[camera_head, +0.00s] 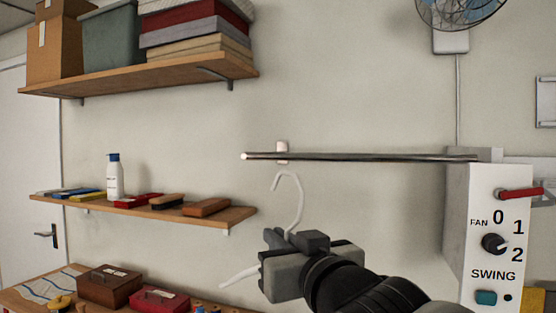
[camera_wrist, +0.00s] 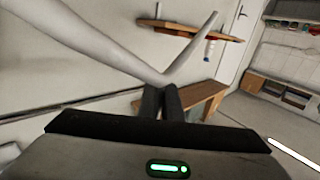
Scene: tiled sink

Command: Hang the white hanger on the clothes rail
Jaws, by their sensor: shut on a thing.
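The white hanger (camera_head: 299,205) is in my gripper (camera_head: 292,240), with its open hook standing up above the jaws. One hanger shoulder (camera_head: 238,277) sticks out to the lower left; the rest is hidden behind my gripper and arm. The clothes rail (camera_head: 370,157) is a thin dark metal bar running level above the gripper, its free end at the left. The hook's top appears just below the rail, apart from it in the picture; the depth gap is unclear. In the wrist view, my fingers (camera_wrist: 161,100) are closed together at the hanger's bend (camera_wrist: 160,78).
A grey control box (camera_head: 492,225) with a fan knob and a red handle stands at the rail's right end. Left are an upper shelf (camera_head: 150,82) with boxes, a lower shelf (camera_head: 215,220) with a bottle and brushes, and a table with cases (camera_head: 109,285). A fan is upper right.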

